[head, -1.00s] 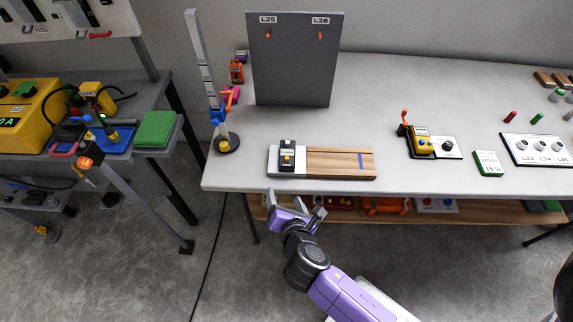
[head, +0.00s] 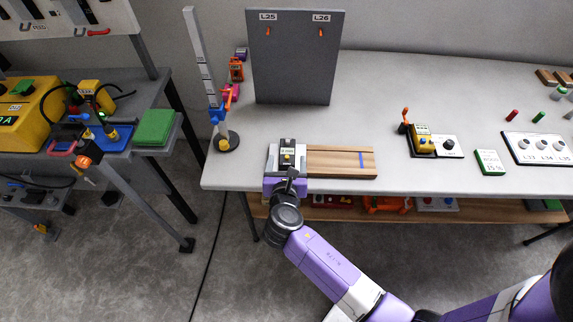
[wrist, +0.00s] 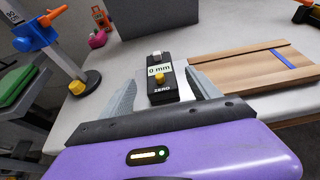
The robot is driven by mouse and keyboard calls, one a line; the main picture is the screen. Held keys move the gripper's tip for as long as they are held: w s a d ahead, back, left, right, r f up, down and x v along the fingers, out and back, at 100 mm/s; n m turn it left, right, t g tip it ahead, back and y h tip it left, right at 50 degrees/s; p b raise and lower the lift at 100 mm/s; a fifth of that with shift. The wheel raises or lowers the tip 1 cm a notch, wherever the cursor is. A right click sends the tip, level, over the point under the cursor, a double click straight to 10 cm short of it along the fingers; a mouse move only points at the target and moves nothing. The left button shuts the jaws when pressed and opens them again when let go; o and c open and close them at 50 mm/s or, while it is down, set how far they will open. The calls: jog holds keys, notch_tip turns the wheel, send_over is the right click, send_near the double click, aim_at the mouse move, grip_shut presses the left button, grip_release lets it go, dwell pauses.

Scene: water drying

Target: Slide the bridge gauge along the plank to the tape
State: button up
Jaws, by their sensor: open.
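The bridge gauge (head: 287,152) is a small black block with a yellow knob and a label. In the wrist view the gauge (wrist: 161,78) reads "0 mm" and "ZERO". It sits at the left end of the wooden plank (head: 330,161), on a pale section. The blue tape (head: 361,160) crosses the plank near its right end; the tape (wrist: 285,58) also shows in the wrist view. My gripper (wrist: 163,90) is open, with one grey finger on each side of the gauge's near part. I cannot tell whether the fingers touch it. In the head view my wrist hides the gauge's near end.
A grey panel (head: 295,58) stands behind the plank. A ruler stand (head: 226,140) is at the left. The tabletop between plank and yellow device is clear.

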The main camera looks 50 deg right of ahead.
aim_at(287, 154)
jog(key=shift+x, duration=3.1)
jog(key=shift+c, duration=0.2)
grip_shut()
jog(key=shift+s, duration=0.1)
